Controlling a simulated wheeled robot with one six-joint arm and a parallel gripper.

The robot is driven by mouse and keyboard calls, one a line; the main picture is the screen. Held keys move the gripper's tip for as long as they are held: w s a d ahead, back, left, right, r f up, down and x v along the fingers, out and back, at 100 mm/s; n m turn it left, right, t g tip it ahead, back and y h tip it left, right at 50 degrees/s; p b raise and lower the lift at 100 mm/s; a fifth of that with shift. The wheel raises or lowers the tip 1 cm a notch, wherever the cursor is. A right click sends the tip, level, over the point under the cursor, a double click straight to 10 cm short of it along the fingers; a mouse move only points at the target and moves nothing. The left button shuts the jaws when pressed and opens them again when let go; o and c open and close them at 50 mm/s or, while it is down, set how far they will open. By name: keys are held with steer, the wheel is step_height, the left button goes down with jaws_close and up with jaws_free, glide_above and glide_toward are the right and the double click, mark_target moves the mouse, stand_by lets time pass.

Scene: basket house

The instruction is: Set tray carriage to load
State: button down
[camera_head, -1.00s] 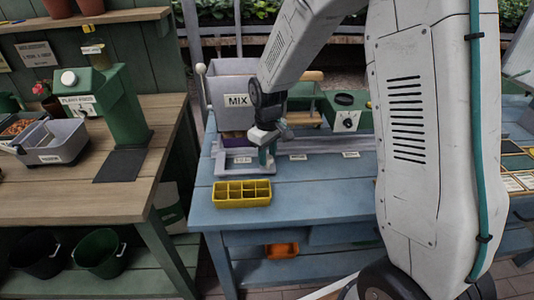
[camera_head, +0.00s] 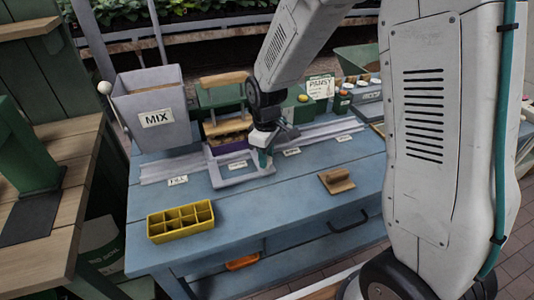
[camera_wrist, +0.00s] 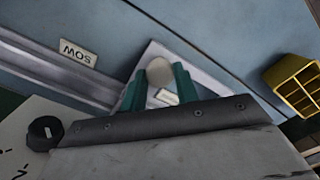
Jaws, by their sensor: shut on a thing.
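The tray carriage (camera_head: 240,172), a grey open frame, sits on the pale rail on the blue bench, right of the label FILL (camera_head: 178,180) and left of another small label (camera_head: 292,151). My gripper (camera_head: 265,155) is over the carriage's right side. In the wrist view its teal fingers (camera_wrist: 160,88) are shut on a round pale knob (camera_wrist: 159,70) of the carriage (camera_wrist: 190,65). A label SOW (camera_wrist: 77,53) lies beside the rail there. A small label between the fingers is partly hidden. I cannot read a LOAD label.
A grey MIX hopper (camera_head: 155,115) stands behind the rail, with a green wooden-topped device (camera_head: 222,95) beside it. A yellow cell tray (camera_head: 180,222) lies at the bench's front left. A wooden block tool (camera_head: 337,181) lies at right. The bench front between them is clear.

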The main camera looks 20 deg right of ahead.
steer(key=shift+w+d, duration=0.1)
steer(key=shift+d, duration=0.2)
steer(key=c, duration=1.1)
jaws_free()
steer(key=shift+o, duration=0.2)
steer(key=shift+r, duration=3.95)
